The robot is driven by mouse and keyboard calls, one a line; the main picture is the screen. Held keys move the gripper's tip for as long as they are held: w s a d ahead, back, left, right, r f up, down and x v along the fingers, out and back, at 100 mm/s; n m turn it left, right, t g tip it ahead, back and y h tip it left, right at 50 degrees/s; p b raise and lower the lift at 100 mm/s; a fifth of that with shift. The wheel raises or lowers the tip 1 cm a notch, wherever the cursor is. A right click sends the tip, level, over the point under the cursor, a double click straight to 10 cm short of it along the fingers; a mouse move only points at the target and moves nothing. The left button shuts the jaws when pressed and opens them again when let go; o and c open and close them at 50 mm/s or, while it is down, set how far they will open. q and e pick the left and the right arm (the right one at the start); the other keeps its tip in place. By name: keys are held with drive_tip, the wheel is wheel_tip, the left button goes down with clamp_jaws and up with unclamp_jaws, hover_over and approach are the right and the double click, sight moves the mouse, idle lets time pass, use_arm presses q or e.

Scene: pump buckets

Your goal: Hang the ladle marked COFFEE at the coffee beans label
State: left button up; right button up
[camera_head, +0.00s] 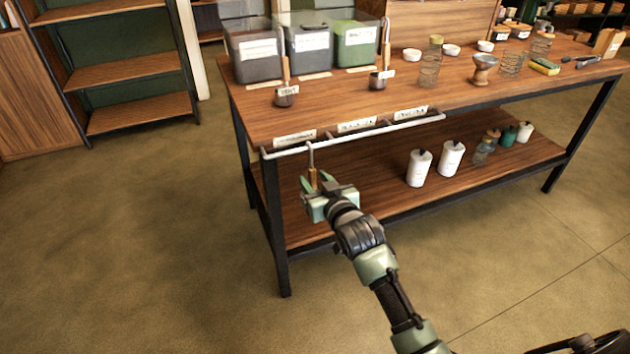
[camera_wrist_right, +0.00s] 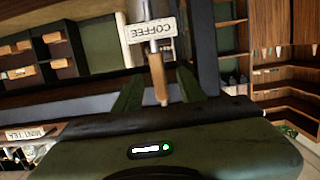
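The ladle marked COFFEE shows its tag (camera_wrist_right: 153,30) and wooden handle (camera_wrist_right: 158,80) in the right wrist view. In the head view its pale metal hook (camera_head: 311,150) reaches up to the white rail (camera_head: 390,130) at the table's front edge, near the leftmost label (camera_head: 295,138). I cannot read that label, nor tell if the hook bears on the rail. My right gripper (camera_head: 315,186) is around the handle, its green fingers apart with gaps on both sides. The ladle's bowl is not visible. My left gripper is not in view.
Two more ladles, left (camera_head: 286,95) and right (camera_head: 379,80), stand on the table before grey and green bins (camera_head: 355,45). Two more labels (camera_head: 357,125) (camera_head: 411,113) sit along the front edge. White canisters (camera_head: 419,168) stand on the lower shelf. The floor in front is clear.

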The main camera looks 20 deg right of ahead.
drive_tip(key=shift+s, duration=0.15)
drive_tip(key=s+r+p, duration=0.2)
drive_tip(key=s, duration=0.5)
drive_tip(key=s+a+f+n+g, duration=0.1)
drive_tip(key=s+f+g, duration=0.4)
drive_tip(key=s+f, duration=0.8)
drive_tip(key=s+a+f+g, duration=0.1)
drive_tip(key=s+f+g, duration=0.6)
drive_tip(key=f, duration=1)
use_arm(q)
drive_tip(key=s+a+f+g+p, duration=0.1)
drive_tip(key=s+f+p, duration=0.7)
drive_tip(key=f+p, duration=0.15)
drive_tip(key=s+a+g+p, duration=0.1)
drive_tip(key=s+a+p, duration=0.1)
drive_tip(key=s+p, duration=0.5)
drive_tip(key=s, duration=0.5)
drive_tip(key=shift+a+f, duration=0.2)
use_arm(e)
drive_tip(key=s+d+f+g, duration=0.1)
drive_tip(key=s+f, duration=0.2)
drive_tip(key=s, duration=0.7)
drive_tip(key=s+d+f+g, duration=0.1)
drive_tip(key=s+f, duration=0.2)
drive_tip(key=s, duration=0.7)
drive_tip(key=s+d+f+n, duration=0.1)
drive_tip(key=s+f, duration=0.2)
drive_tip(key=s, duration=0.6)
drive_tip(key=shift+s+g+h, duration=0.3)
drive_tip(key=shift+s+g, duration=0.1)
